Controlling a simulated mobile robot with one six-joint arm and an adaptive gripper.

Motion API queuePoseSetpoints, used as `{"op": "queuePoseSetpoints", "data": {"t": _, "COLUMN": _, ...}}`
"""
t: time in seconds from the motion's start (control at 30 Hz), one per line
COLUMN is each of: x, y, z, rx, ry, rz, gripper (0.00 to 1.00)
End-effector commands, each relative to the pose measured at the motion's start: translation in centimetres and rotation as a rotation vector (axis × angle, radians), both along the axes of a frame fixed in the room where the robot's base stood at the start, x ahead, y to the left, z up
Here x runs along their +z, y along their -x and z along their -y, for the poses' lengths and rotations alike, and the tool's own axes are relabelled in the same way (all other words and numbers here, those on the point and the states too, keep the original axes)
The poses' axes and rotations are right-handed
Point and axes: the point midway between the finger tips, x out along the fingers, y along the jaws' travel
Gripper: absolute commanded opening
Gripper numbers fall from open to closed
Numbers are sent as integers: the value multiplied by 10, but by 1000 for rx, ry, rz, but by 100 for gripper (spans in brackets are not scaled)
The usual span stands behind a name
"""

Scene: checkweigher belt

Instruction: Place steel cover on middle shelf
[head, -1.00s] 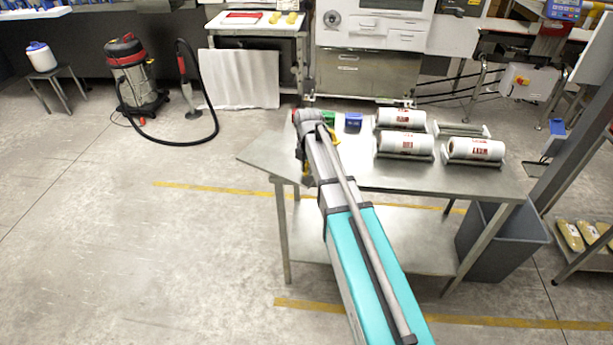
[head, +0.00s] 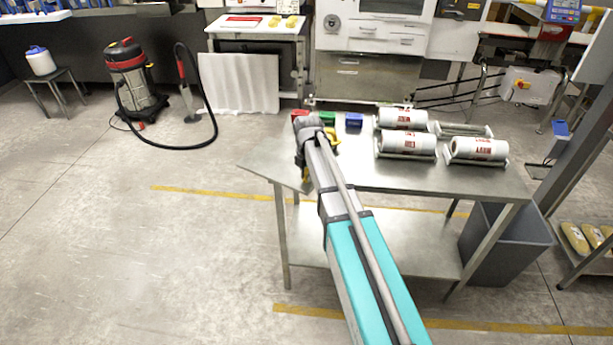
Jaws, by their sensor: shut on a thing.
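A flat grey steel sheet juts past the left end of the steel table and looks like the steel cover (head: 262,163). Its border against the tabletop is hard to make out, and my arm hides part of it. My gripper (head: 304,174) is at the sheet's right side, mostly hidden behind my wrist. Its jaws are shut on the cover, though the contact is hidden. A lower shelf (head: 410,245) lies under the tabletop. I cannot tell which shelf is the middle one; a low rack (head: 566,275) shows at the right edge.
The steel table (head: 450,187) carries several white rolls (head: 405,142) in cradles and red (head: 299,115), green (head: 328,118) and blue (head: 354,120) blocks. A grey bin (head: 515,250) stands below its right end. A vacuum cleaner (head: 135,80) stands back left. The left floor is clear.

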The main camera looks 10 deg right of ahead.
Motion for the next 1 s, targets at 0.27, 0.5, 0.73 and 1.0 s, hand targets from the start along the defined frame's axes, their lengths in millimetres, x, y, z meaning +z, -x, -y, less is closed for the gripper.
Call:
{"op": "queuePoseSetpoints", "data": {"t": 0.27, "x": -2, "y": 0, "z": 0, "rx": 0, "ry": 0, "rz": 0, "gripper": 35}}
{"op": "queuePoseSetpoints", "data": {"t": 0.5, "x": -2, "y": 0, "z": 0, "rx": 0, "ry": 0, "rz": 0, "gripper": 57}}
{"op": "queuePoseSetpoints", "data": {"t": 0.73, "x": -2, "y": 0, "z": 0, "rx": 0, "ry": 0, "rz": 0, "gripper": 57}}
{"op": "queuePoseSetpoints", "data": {"t": 1.0, "x": 5, "y": 0, "z": 0, "rx": 0, "ry": 0, "rz": 0, "gripper": 57}}
